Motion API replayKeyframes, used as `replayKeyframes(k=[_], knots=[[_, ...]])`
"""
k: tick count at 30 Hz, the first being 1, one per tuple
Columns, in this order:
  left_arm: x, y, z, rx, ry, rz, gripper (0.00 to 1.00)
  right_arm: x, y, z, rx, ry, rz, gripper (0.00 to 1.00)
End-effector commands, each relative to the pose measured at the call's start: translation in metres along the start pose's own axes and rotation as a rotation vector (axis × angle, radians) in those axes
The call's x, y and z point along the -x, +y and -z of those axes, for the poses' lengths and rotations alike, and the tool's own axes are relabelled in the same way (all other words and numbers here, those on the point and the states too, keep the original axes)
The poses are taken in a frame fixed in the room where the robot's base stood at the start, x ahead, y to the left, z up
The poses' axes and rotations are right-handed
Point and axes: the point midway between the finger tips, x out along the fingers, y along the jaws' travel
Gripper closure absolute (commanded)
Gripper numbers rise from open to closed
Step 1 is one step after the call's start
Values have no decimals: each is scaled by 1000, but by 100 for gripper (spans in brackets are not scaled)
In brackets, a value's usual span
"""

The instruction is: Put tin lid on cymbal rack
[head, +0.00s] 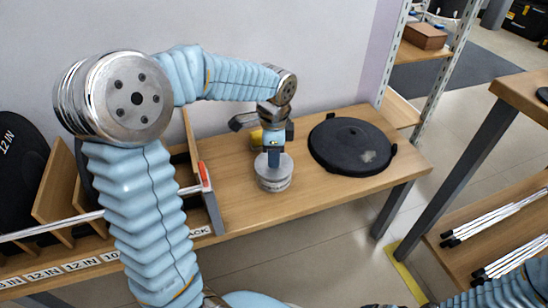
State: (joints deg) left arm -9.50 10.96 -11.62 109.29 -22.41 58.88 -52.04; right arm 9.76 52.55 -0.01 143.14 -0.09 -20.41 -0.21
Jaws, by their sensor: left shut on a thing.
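A round silver tin shape (273,182) stands under my left gripper (273,160) on the wooden table. Its flat grey top looks like the tin lid. My left gripper points down and is shut on it near the middle of the top. I cannot tell whether the lid is apart from anything below it. The cymbal rack (57,197) is the wooden slotted rack at the left, with size labels along its front and black discs in its slots. My left arm hides part of the rack. My right gripper is not in view.
A large black round pad (335,150) lies on the table right of my gripper. A small yellow thing (256,138) sits behind the gripper. The table's front middle is clear.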

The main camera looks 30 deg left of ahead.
Motion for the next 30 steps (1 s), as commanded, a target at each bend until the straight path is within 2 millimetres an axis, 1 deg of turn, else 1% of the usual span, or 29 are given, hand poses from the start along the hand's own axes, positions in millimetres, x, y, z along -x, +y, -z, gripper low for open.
replayKeyframes(k=[4,8,12,13,15,18,22,24,26,29,30], knots=[[26,-2,0,0,4,5,100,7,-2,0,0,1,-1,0],[55,20,8,-4,6,6,100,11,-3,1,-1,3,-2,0],[92,47,16,-4,4,6,100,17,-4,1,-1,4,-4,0],[93,57,20,-6,4,4,100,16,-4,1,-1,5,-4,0],[102,75,25,-6,3,4,100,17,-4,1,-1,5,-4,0],[112,96,32,-4,2,3,100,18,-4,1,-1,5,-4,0],[122,115,38,-2,1,2,100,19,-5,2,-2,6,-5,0],[125,119,40,12,0,1,100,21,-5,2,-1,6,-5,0],[127,116,40,51,-3,-1,100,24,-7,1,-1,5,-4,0],[128,96,36,189,-11,-7,100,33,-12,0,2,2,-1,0],[128,84,32,270,-14,-10,100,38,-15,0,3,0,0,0]])
